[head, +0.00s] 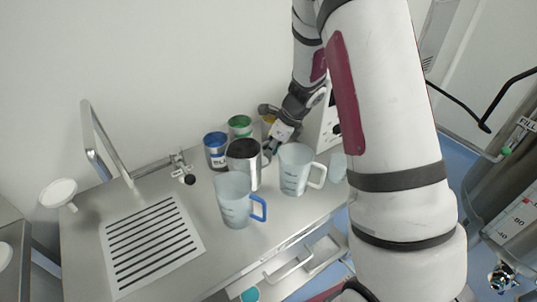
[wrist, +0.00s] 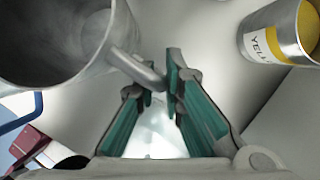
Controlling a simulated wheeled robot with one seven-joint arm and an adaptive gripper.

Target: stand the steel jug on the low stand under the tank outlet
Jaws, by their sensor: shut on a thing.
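The steel jug (head: 247,177) stands upright on the steel worktop, among other jugs and tins. In the wrist view the steel jug (wrist: 62,40) fills the upper left, with its handle reaching between my teal-padded fingers. My gripper (wrist: 158,88) is shut on that handle. In the head view my gripper (head: 270,149) is at the right side of the jug, partly hidden. A tank with a graduated scale (head: 512,222) stands at the far right edge, marked "FILL" near its top.
A clear jug with a blue handle (head: 234,205) stands just in front of the steel jug. A clear jug with a white handle (head: 295,172) is close on its right. Blue (head: 216,160), green (head: 240,124) and yellow (wrist: 275,35) tins stand behind. A slotted drainer (head: 150,246) lies left.

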